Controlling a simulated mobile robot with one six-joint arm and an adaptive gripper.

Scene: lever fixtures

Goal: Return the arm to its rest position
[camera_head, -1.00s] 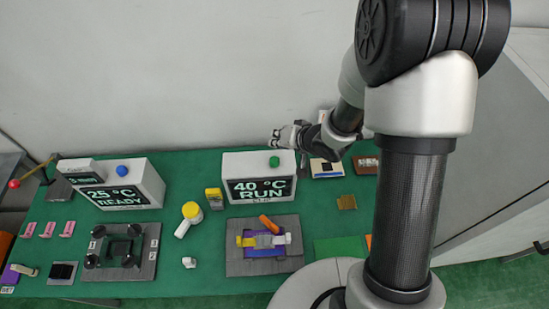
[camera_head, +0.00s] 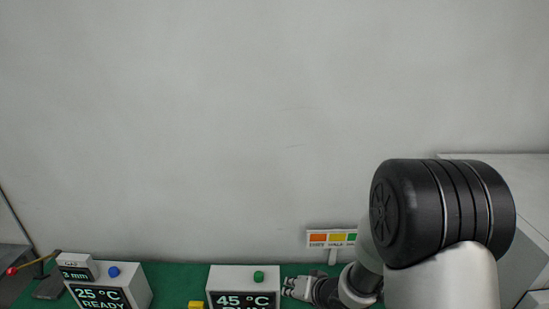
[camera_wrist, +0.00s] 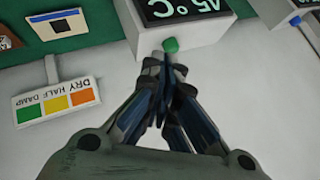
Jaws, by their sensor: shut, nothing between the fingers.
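My gripper (camera_head: 292,286) is at the bottom of the head view, just right of a white box (camera_head: 232,272) with a green button (camera_head: 258,277) on top. The box's display reads 45 °C, with the line below partly cut off. In the wrist view my gripper (camera_wrist: 165,66) is shut and empty, its fingertips together in the picture just below the green button (camera_wrist: 170,45). I cannot tell whether they touch it. My arm rises on the right of the head view.
A second white box (camera_head: 140,285) with a blue button reads 25 °C READY at left. A sign with coloured squares (camera_head: 318,238) stands right of my gripper; it reads DRY, HALF, DAMP in the wrist view (camera_wrist: 57,102). The grey wall above is bare.

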